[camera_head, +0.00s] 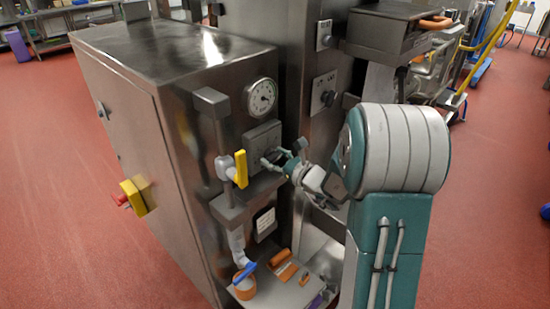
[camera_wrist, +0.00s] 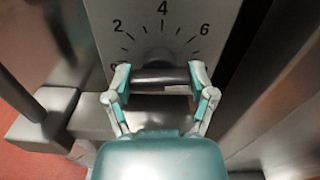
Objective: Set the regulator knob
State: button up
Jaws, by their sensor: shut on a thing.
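The regulator knob (camera_wrist: 160,77) is a dark bar-shaped grip in front of a grey scale plate (camera_wrist: 120,42) marked 2, 4 and 6 in the wrist view. My gripper (camera_wrist: 161,72) is shut on the knob, one fingertip at each end of its bar. The bar lies about level across the picture. A pointer mark cannot be made out. In the head view, my gripper (camera_head: 275,158) reaches the scale plate (camera_head: 262,135) on the steel cabinet, and its fingers mostly hide the knob there.
A round pressure gauge (camera_head: 261,97) sits above the plate. A yellow valve lever (camera_head: 241,168) stands close left of my gripper. Another knob (camera_head: 328,98) is on the steel column. Below are a blue handle (camera_head: 244,272), an orange cup (camera_head: 245,289) and a shelf. Red floor lies open at left.

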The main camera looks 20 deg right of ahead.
jog(key=n, duration=0.4)
jog(key=shift+r+n, duration=0.1)
jog(key=shift+n, duration=1.9)
jog(key=o, duration=1)
jog(key=shift+w, duration=0.1)
jog(key=shift+v, duration=2.6)
